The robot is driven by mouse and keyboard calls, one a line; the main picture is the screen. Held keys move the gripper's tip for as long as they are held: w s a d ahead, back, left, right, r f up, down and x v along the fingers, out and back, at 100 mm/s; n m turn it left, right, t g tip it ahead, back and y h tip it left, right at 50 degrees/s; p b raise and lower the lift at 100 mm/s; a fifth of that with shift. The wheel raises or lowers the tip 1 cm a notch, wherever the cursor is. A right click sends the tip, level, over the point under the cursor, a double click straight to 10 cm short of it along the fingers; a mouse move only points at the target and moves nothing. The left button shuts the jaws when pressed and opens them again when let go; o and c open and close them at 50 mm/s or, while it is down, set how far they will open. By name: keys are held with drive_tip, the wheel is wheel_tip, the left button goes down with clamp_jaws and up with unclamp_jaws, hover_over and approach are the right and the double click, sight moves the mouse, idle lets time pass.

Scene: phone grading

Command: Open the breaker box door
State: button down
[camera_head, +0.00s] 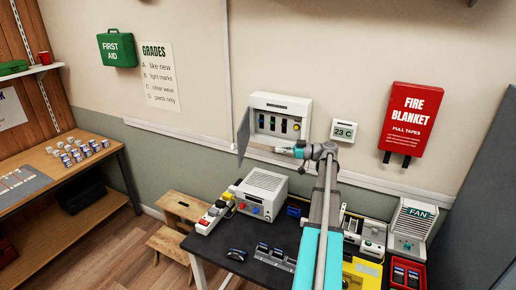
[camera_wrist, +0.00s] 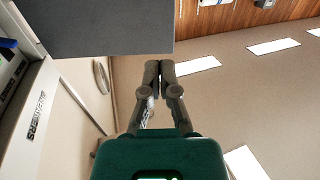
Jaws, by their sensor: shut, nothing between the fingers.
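The white breaker box (camera_head: 293,101) is on the wall, with its grey door (camera_head: 243,135) swung out to the left. The switches inside are visible. My gripper (camera_head: 278,150) is in front of the lower part of the box, to the right of the door, pointing left. In the wrist view my gripper (camera_wrist: 160,68) is shut and empty. The grey door (camera_wrist: 110,28) fills the upper left there, close to the fingertips; I cannot tell whether they touch. The box's edge with its lettering (camera_wrist: 36,115) shows at the left.
Below, the dark workbench (camera_head: 220,255) carries a power supply (camera_head: 262,192), phones and trays. A wooden stool (camera_head: 178,212) stands to its left.

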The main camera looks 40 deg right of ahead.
sight(241, 147)
drive_tip(key=x, duration=1.4)
drive_tip(key=shift+d, duration=0.1)
drive_tip(key=shift+d, duration=0.15)
idle(0.4)
